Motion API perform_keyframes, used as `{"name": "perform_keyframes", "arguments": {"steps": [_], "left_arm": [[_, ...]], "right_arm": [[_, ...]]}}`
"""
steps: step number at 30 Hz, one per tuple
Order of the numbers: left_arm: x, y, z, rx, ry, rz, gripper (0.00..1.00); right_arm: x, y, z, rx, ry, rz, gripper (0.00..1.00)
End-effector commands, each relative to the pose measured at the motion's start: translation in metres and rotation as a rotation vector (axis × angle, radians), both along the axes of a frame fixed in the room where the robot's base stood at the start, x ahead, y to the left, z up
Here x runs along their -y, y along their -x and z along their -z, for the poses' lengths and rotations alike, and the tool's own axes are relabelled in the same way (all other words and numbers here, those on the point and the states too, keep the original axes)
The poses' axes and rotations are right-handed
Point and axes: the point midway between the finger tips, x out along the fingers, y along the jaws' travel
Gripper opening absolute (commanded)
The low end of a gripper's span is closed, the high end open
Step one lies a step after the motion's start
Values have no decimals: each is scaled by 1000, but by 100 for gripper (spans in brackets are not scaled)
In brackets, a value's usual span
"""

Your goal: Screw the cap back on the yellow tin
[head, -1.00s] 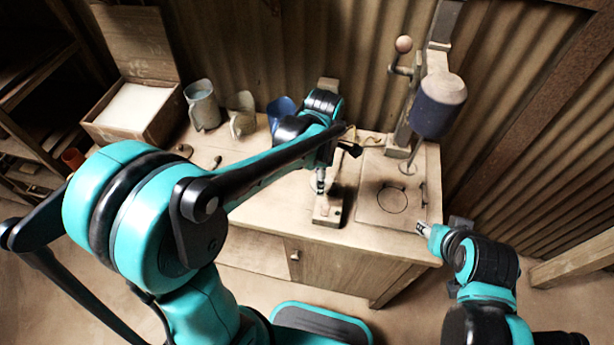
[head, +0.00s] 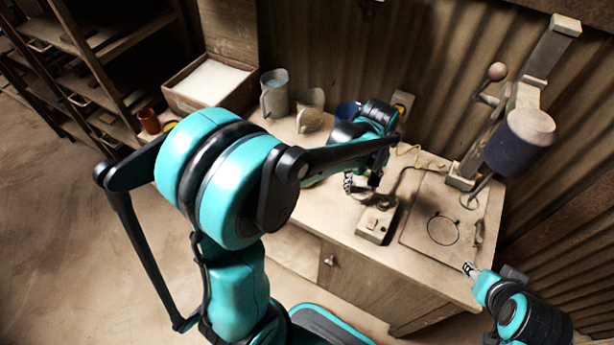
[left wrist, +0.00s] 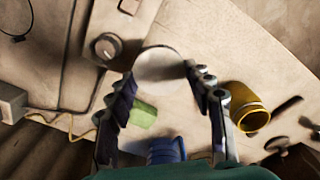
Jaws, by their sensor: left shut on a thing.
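My left gripper (left wrist: 163,80) is shut on a pale round disc (left wrist: 158,62), which looks like the cap, held between its fingertips. In the head view my left gripper (head: 360,186) is above the bench, just behind the small box with a knob. The yellow tin (left wrist: 248,106) is to the right of the fingers in the left wrist view, apart from them, with a bright yellow ring at one end. I cannot make out the tin in the head view. My right gripper (head: 470,268) is at the bench's front right edge, too small to tell its state.
The knob box (head: 376,222) stands near the bench front, beside the press plate (head: 418,238). A green block (left wrist: 143,115) and a blue cup (left wrist: 166,150) lie near the left fingers. Grey jug (head: 274,95), pale vessel (head: 310,110) and open crate (head: 177,96) stand at the back left.

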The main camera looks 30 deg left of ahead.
Motion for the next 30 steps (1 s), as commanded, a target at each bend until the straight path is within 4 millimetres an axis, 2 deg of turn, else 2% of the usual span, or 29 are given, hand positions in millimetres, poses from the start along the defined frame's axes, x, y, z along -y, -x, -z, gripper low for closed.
{"name": "perform_keyframes", "arguments": {"steps": [3,6,12,22,23,30], "left_arm": [[-13,-2,8,0,0,288,43],[-21,-3,12,0,0,491,43],[-29,-4,17,0,0,727,43],[-30,-4,17,0,0,771,43],[-30,-4,17,0,0,771,43],[-30,-4,17,0,0,769,43]], "right_arm": [[0,0,4,0,0,0,40],[0,0,6,0,0,0,40],[0,0,7,0,0,0,40],[0,0,7,0,0,0,40],[0,0,7,0,0,0,35],[0,0,7,0,0,0,34]]}}
